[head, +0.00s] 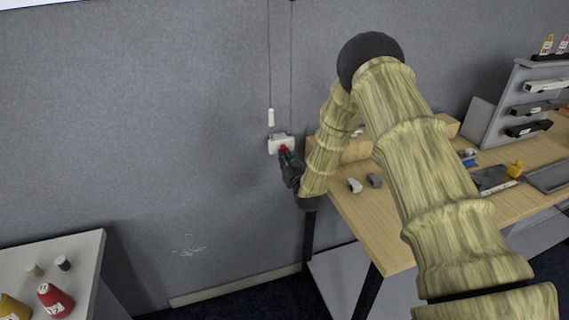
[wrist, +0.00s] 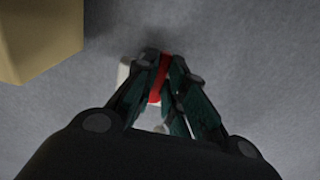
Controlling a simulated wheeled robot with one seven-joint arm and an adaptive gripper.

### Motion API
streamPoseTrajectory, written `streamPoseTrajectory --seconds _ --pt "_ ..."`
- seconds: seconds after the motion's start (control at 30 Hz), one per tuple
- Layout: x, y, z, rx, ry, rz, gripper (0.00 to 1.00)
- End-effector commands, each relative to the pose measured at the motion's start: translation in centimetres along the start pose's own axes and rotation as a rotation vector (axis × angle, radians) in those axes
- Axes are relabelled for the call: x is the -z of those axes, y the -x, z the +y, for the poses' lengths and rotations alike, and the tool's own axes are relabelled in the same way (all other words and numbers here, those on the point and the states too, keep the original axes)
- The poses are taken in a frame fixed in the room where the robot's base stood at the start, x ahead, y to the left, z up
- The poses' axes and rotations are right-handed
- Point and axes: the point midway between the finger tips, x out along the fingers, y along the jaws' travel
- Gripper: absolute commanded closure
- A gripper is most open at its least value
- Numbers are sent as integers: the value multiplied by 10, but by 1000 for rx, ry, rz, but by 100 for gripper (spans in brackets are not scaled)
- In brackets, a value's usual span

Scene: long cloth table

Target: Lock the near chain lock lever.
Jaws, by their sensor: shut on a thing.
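The chain lock is a small white housing (head: 281,144) on the grey wall panel, below two hanging chains or cords. A red lever (head: 283,149) shows at its lower front. My gripper (head: 286,154) is at the lever, with its dark fingers on the red part. In the wrist view, the fingers of my gripper (wrist: 164,66) are shut on the red lever (wrist: 160,78), which passes between them. Part of the white housing (wrist: 125,72) shows behind the left finger. The fingers hide much of the lever, so I cannot tell its exact angle.
A white pull (head: 270,117) hangs on a cord above the housing. A wooden table (head: 350,205) with small items stands right of the lock, under my arm. A white table (head: 85,262) with bottles is at lower left. The wall left of the lock is clear.

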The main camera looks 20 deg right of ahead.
Motion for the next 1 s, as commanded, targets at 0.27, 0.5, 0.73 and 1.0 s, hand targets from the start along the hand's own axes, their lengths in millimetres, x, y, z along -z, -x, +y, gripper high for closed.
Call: streamPoseTrajectory --seconds 0.27,0.5,0.73,1.0 --pt "0 0 1 0 21 0 100" --pt "0 0 1 -1 20 0 66" --pt "0 0 1 0 20 0 66" --pt "-1 15 1 0 19 -3 66"
